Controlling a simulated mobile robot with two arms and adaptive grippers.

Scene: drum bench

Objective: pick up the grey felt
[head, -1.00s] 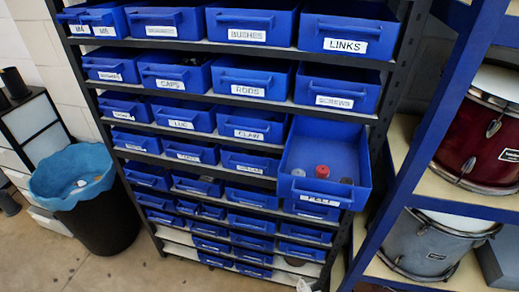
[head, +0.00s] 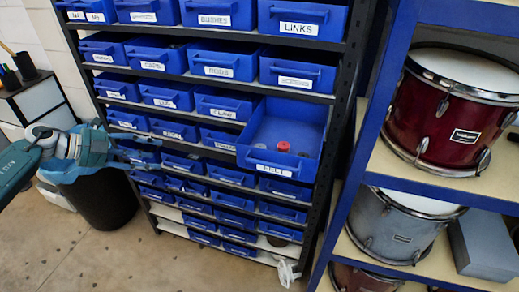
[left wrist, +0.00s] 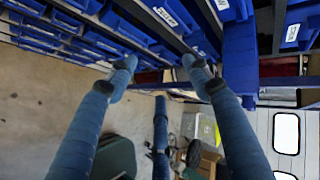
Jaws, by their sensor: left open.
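A blue drawer (head: 279,168) is pulled out of the rack in the head view. A red round piece (head: 283,147) stands in it near the front. A small grey piece (head: 267,147) shows faintly to its left, and a darker piece (head: 302,155) sits to its right. I cannot tell for sure which of these two is the grey felt. My left gripper (head: 152,153) is open and empty in front of the rack's left side, well left of the pulled-out drawer. Its spread fingers also show in the left wrist view (left wrist: 160,62). My right gripper is not in view.
The rack holds rows of labelled blue drawers. A shelf (head: 352,178) with a red drum (head: 440,120) and a grey drum (head: 403,232) stands to the right. A black bin (head: 107,200) with a blue liner stands behind my left arm. The floor in front is mostly clear.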

